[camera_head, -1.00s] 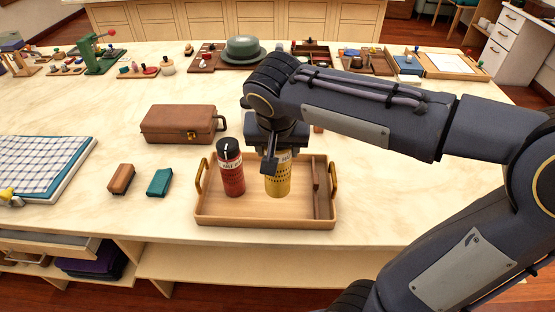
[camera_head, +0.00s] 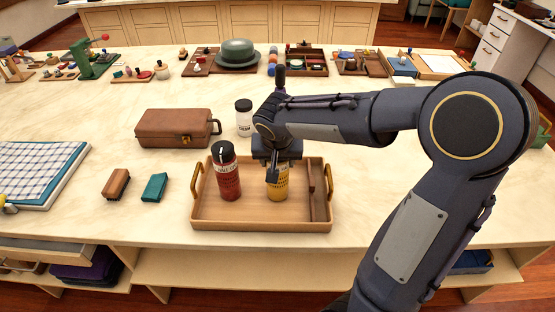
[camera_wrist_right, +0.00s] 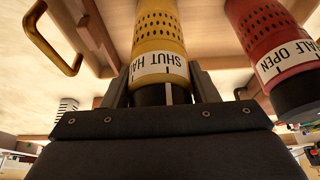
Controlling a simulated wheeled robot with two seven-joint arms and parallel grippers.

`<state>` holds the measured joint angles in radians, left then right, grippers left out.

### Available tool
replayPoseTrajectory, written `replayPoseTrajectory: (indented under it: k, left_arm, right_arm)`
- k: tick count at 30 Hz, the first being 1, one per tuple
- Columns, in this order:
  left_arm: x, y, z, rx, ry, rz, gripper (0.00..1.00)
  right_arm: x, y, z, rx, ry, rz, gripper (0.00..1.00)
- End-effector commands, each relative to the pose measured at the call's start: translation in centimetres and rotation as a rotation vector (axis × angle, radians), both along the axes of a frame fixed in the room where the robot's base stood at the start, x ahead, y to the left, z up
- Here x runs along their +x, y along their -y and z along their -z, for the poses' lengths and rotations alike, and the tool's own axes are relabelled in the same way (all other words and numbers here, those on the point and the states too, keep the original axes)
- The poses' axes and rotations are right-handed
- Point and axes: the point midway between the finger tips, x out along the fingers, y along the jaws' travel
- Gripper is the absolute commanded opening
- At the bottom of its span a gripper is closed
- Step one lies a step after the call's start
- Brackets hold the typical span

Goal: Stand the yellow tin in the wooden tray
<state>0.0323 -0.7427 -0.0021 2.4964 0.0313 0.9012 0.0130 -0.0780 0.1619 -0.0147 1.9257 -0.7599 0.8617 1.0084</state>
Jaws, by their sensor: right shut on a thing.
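The yellow tin (camera_head: 277,190) stands upright in the wooden tray (camera_head: 245,219), in its right half. It has a black top and a white label, and the wrist view shows the tin (camera_wrist_right: 160,35) large, with part of the label reading "SHUT HA". My right gripper (camera_head: 273,170) is shut on the tin's upper end from above and hides most of its top. In the wrist view the fingers (camera_wrist_right: 160,88) sit on both sides of the tin. A red tin (camera_head: 227,178) with a black lid stands in the tray to the left of the yellow one. My left gripper is not in view.
A brown case (camera_head: 172,128) lies behind the tray, and a white jar with a black lid (camera_head: 243,118) stands beside it. A brown brush (camera_head: 116,184) and a teal block (camera_head: 154,187) lie left of the tray. A folded checked cloth (camera_head: 35,170) is at far left.

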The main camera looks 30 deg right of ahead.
Motion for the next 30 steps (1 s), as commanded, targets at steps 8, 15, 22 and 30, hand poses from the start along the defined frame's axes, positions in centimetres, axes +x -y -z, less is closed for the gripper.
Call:
replayPoseTrajectory:
  k: [8,15,22,30]
  left_arm:
    - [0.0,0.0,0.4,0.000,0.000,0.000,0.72]
    - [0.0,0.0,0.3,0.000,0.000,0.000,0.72]
    - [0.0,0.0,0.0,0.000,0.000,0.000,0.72]
    - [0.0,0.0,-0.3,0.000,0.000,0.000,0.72]
  right_arm:
    - [0.0,0.0,0.3,0.000,0.000,0.000,0.56]
    - [0.0,0.0,0.2,0.000,0.000,0.000,0.75]
    - [0.0,0.0,-0.1,0.000,0.000,0.000,0.75]
    - [-1.2,-0.8,-3.9,0.001,0.006,-0.002,0.75]
